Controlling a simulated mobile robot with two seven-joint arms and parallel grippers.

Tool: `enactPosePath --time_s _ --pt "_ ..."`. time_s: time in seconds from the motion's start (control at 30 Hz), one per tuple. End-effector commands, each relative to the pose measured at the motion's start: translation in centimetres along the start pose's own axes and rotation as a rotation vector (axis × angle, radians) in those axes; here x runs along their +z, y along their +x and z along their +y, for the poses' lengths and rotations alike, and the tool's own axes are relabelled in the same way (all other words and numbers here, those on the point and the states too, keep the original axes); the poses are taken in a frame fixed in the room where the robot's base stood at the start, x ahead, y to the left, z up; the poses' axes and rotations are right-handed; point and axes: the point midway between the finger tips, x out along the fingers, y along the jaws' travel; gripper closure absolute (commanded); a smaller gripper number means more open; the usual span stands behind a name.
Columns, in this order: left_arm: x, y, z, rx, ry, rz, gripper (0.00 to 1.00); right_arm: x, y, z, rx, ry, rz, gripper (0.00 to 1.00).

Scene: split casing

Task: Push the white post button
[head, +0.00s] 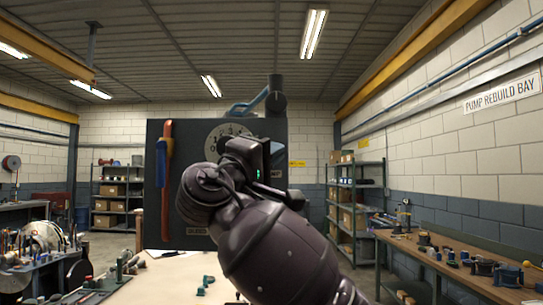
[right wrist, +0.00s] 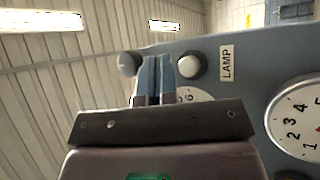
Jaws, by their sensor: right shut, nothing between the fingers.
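In the right wrist view a round whitish button (right wrist: 190,66) sits on the panel (right wrist: 245,100) beside a LAMP label. A second round, greyer knob (right wrist: 129,64) shows at the panel's edge. My right gripper (right wrist: 158,72) is shut and empty; its fingertips appear between these two in the picture. I cannot tell whether they touch either one. In the head view my right gripper (head: 264,158) is in front of the dark panel (head: 270,128), and my arm hides the buttons there. My left gripper is not in view.
Benches with tools stand left and right (head: 455,265).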

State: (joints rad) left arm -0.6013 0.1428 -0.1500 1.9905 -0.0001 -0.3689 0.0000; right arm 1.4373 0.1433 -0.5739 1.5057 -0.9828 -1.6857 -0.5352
Motion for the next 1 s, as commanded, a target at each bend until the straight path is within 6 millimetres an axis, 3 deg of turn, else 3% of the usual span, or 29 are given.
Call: enactPosePath --time_s 0.3,0.83,0.93,1.0 --pt "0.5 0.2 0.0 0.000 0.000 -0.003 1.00 1.1 -1.6 1.1 0.000 0.000 0.000 1.00" --pt "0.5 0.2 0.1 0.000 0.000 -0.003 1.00 1.2 -1.7 1.2 0.000 -0.001 0.000 1.00" --pt "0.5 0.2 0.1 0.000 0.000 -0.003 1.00 1.5 -1.6 0.4 -0.017 -0.001 0.002 1.00" --pt "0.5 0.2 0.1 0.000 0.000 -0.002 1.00 2.0 -1.4 -1.3 -0.051 -0.001 0.006 1.00"
